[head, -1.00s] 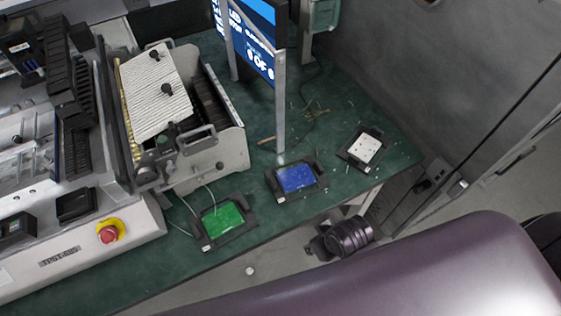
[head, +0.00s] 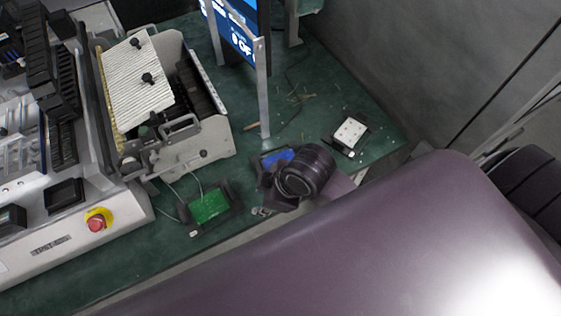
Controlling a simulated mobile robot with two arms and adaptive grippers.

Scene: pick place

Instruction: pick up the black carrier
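Three black carriers lie on the green table. One holds a green board (head: 209,205), one a blue board (head: 272,157), and one, at the right, a white board (head: 349,133). My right gripper (head: 264,192) is over the front part of the blue-board carrier and hides much of it. Its fingers are small, dark and partly hidden by its own wrist, so I cannot tell their opening or whether they touch the carrier. The green-board and white-board carriers are clear of the gripper. My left gripper is not in view.
A grey machine with a red stop button (head: 96,223) fills the left. A bin-like fixture with a ribbed white plate (head: 136,83) stands behind the green board. A metal post (head: 263,90) and screen (head: 240,30) rise behind the blue board.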

